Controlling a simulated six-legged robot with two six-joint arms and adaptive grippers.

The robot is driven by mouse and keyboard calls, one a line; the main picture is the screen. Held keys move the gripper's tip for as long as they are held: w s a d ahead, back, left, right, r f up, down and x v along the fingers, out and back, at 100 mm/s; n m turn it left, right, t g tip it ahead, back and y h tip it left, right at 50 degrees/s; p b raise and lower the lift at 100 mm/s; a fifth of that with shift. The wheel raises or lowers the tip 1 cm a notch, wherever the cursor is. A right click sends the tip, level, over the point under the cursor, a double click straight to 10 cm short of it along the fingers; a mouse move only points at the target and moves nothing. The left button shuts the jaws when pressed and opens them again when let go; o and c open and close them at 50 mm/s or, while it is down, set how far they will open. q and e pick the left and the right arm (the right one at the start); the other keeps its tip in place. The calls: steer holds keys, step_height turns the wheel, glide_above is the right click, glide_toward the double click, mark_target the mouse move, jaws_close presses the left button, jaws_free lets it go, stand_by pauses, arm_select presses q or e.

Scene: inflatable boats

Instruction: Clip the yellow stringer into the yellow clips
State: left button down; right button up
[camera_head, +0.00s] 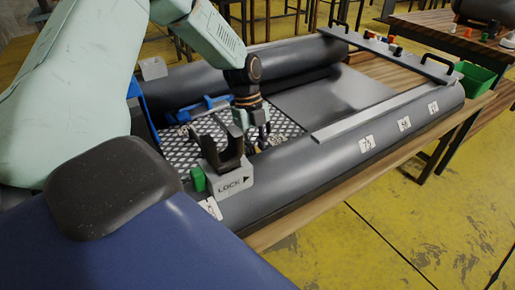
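No yellow stringer or yellow clip can be made out in this view. A long grey strip (366,112) lies along the top of the near tube (300,165) of the inflatable boat. A grey block marked LOCK (231,181), with a dark U-shaped holder (222,152) and a green part (198,179), sits at the near tube's left end. My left gripper (252,127) points down above the boat's patterned floor, just behind the holder. Its fingers are small and dark, and their opening is unclear. I see nothing held. My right gripper is out of view.
A blue object (203,108) lies on the patterned floor (180,150). The far tube (290,56) runs behind. A grey board with black handles (390,50) spans the right end, carrying small coloured parts. A green bin (472,82) stands beside it. Yellow floor (400,220) is open at front right.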

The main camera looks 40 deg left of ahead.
arm_select(q)
steer(key=shift+f, duration=0.25)
stand_by(0.3)
steer(key=c, duration=1.2)
jaws_free()
steer(key=s+v, duration=0.1)
steer(key=v, duration=1.1)
steer(key=shift+w, duration=0.45)
